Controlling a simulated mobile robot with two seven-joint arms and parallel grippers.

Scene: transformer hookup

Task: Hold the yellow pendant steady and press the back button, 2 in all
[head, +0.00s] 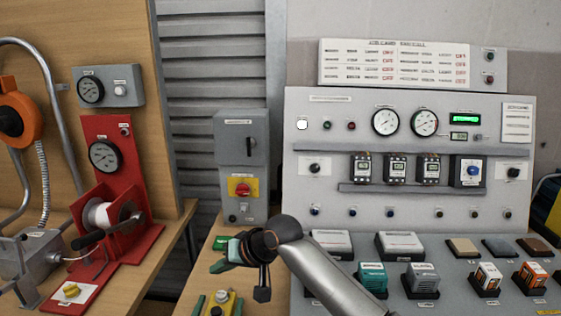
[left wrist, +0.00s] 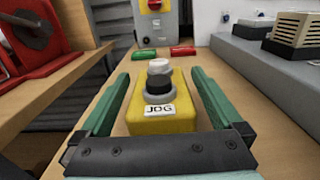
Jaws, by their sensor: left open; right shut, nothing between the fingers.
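The yellow pendant (head: 208,311) sits at the bottom of the head view, cut off by the frame edge. In the left wrist view the yellow pendant (left wrist: 183,122) carries a JOG label, a dark round button (left wrist: 159,84) and a pale cap (left wrist: 159,67) just behind or on top of it; I cannot tell which. My left gripper (left wrist: 160,100) is open, its green fingers on either side of the pendant, with slim gaps showing. My right gripper (head: 222,262) is shut and empty, just beyond the pendant in the head view; I cannot tell its height.
A grey box with a red-and-yellow switch (head: 241,188) stands behind. A green piece (left wrist: 150,54) and a red piece (left wrist: 182,51) lie on the table beyond the pendant. A grey control console (head: 410,212) fills the right, and a red winch stand (head: 108,140) the left.

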